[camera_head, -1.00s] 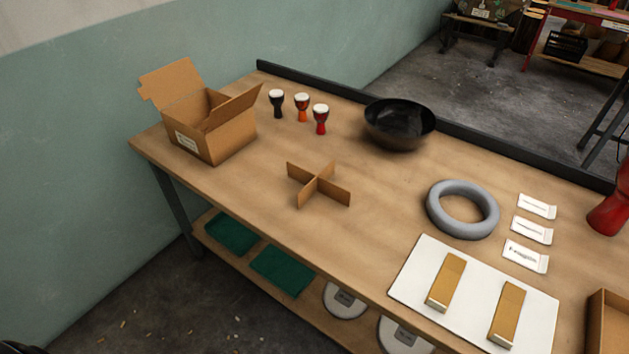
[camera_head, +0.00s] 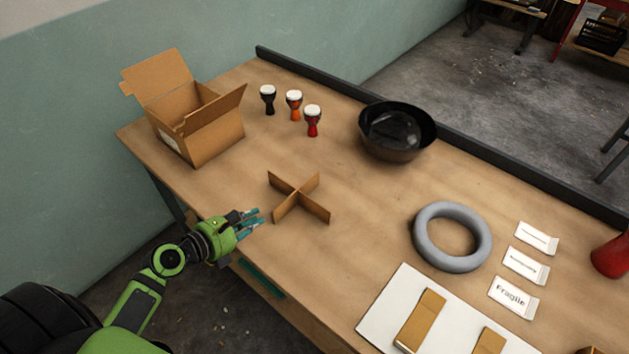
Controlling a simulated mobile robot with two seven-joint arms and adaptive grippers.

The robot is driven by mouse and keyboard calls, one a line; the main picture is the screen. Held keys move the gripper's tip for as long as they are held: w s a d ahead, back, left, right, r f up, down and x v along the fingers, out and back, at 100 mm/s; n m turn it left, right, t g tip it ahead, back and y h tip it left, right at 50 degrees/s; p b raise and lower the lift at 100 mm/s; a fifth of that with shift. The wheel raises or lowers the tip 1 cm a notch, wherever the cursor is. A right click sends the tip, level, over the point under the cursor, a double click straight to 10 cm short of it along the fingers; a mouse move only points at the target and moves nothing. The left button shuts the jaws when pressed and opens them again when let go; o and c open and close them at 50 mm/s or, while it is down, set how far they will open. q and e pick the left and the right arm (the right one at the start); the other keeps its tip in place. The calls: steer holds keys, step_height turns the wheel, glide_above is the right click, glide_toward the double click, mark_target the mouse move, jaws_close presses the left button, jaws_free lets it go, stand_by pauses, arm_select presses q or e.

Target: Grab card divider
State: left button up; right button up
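The card divider (camera_head: 301,198) is a brown cardboard cross standing upright on the wooden table (camera_head: 345,240), left of the middle. My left gripper (camera_head: 255,222), green with teal fingers, is at the table's front edge, left of the divider and apart from it. Its fingers point toward the divider and look spread, with nothing between them. My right gripper is not in view.
An open cardboard box (camera_head: 203,135) stands at the far left. Small goblet drums (camera_head: 294,105) stand behind the divider. A black bowl (camera_head: 397,132), a grey ring (camera_head: 452,237), white cards (camera_head: 514,297) and a white board (camera_head: 392,310) lie to the right.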

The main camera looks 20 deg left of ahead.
mark_target(296, 196)
arm_select(q)
steer(key=shift+w+d+f, duration=0.1)
steer(key=shift+w+d, duration=0.1)
steer(key=shift+w, duration=0.3)
steer(key=shift+w+d+f, duration=0.1)
steer(key=shift+w+d, duration=0.05)
steer(key=shift+w, duration=0.35)
steer(key=x, duration=0.4)
steer(key=shift+w, duration=0.1)
steer(key=x, duration=0.5)
steer(key=shift+d+r, duration=0.15)
steer(key=shift+r, duration=0.05)
steer(key=shift+w+d+f, duration=0.15)
steer(key=shift+w+f, duration=0.05)
steer(key=shift+w, duration=0.25)
steer(key=shift+s, duration=0.1)
jaws_close()
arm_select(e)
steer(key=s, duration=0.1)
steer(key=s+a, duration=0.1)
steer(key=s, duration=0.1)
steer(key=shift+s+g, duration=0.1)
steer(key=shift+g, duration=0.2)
